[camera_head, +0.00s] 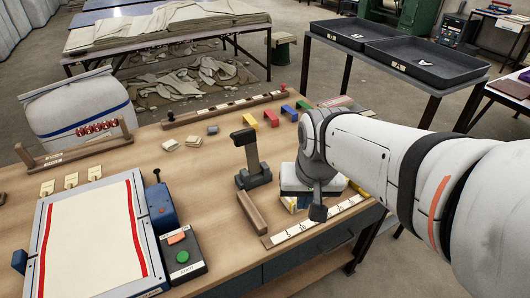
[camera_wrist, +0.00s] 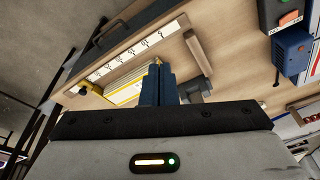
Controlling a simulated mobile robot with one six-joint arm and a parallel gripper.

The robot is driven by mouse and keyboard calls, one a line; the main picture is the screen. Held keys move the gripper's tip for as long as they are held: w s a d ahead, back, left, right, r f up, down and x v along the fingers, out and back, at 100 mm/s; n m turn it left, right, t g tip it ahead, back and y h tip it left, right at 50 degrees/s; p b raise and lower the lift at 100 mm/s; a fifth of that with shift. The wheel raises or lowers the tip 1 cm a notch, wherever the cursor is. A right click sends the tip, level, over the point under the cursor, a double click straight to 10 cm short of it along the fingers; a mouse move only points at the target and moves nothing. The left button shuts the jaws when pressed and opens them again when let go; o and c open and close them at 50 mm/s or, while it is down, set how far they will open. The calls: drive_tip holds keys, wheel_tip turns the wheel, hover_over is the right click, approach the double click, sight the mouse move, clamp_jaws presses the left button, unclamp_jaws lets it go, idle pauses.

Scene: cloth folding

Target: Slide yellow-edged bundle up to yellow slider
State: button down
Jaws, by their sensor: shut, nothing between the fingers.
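My gripper (camera_head: 318,212) is shut and empty, low over the front right of the table in the head view. Its blue fingers (camera_wrist: 158,72) stand together in the wrist view. The yellow-edged bundle (camera_wrist: 122,90) lies beside the fingers, to their left in the wrist view, next to the number strip. I cannot tell whether the fingers touch the bundle.
A white number strip (camera_head: 318,222) runs along the table's front right edge. A dark upright stand (camera_head: 254,175) and a wooden block (camera_head: 252,211) are left of my gripper. A button box (camera_head: 183,256) and a framed cloth board (camera_head: 88,240) fill the left.

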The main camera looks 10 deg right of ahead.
drive_tip(key=w+a+f+m+g+b, duration=0.1)
drive_tip(key=w+f+m+b, duration=0.1)
drive_tip(key=w+f+m, duration=0.55)
drive_tip(key=m+g+b, duration=0.1)
drive_tip(key=m+g, duration=0.1)
drive_tip(key=m, duration=0.3)
approach(288, 199)
drive_tip(key=shift+n, duration=0.25)
drive_tip(key=s+a+f, duration=0.1)
drive_tip(key=f, duration=0.2)
drive_tip(key=a+f, duration=0.2)
drive_tip(key=f, duration=0.1)
drive_tip(key=s+a+f, duration=0.1)
drive_tip(key=a+f, duration=0.1)
drive_tip(key=f, duration=0.1)
drive_tip(key=shift+s+a+f, duration=0.25)
drive_tip(key=shift+s+f, duration=0.05)
drive_tip(key=d, duration=0.1)
drive_tip(key=w+d, duration=0.1)
drive_tip(key=d, duration=0.1)
drive_tip(key=shift+w+f+p, duration=0.1)
drive_tip(key=shift+f+p, duration=0.15)
drive_tip(key=shift+p, duration=0.1)
drive_tip(key=shift+w+d, duration=0.2)
drive_tip(key=shift+d, duration=0.2)
